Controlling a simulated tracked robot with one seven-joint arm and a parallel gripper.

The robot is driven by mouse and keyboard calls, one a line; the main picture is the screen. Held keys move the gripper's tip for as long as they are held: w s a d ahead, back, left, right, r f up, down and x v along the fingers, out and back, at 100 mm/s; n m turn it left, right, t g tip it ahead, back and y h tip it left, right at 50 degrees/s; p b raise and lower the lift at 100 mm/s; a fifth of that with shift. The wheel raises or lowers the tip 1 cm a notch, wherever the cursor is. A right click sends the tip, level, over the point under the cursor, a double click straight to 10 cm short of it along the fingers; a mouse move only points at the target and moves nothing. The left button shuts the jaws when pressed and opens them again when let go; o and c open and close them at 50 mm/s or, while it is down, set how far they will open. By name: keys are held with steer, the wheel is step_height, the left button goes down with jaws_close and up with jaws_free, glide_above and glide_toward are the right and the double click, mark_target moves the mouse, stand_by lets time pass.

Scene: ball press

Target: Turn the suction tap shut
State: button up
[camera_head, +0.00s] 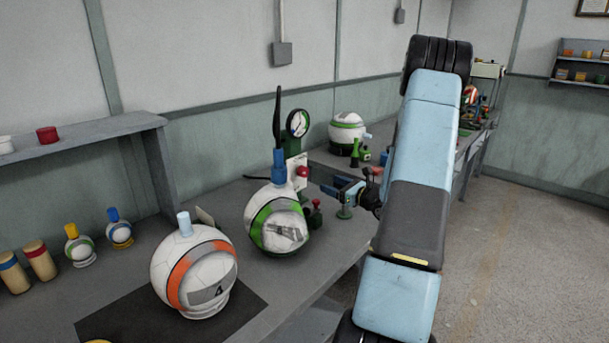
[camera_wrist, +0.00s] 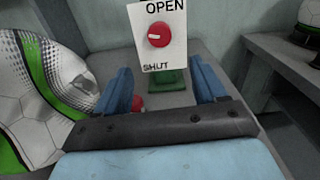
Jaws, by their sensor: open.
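The suction tap is a round red knob (camera_wrist: 158,35) on a white plate (camera_wrist: 175,52) marked OPEN above and SHUT below. A pale horizontal mark crosses the knob's face, between the two words. In the head view the red knob (camera_head: 302,171) sits on a green stand, below a round gauge (camera_head: 297,123). My gripper (camera_wrist: 164,84) is open and empty, with one blue finger on each side below the plate in the wrist view. In the head view my gripper (camera_head: 338,186) is right of the knob, apart from it.
A green-and-white ball (camera_head: 278,222) with a blue neck and black lever stands close left of the tap. A smaller red knob (camera_head: 317,204) is low beside it. An orange-and-white ball (camera_head: 196,270) stands on a dark mat. Another ball (camera_head: 347,133) is behind.

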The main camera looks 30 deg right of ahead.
mark_target(306, 174)
steer(key=x, duration=1.3)
steer(key=shift+w+a, duration=0.1)
steer(key=shift+w, duration=0.3)
steer(key=c, duration=1)
steer(key=shift+f+n, duration=0.1)
steer(key=shift+n, duration=1.2)
steer(key=o, duration=1)
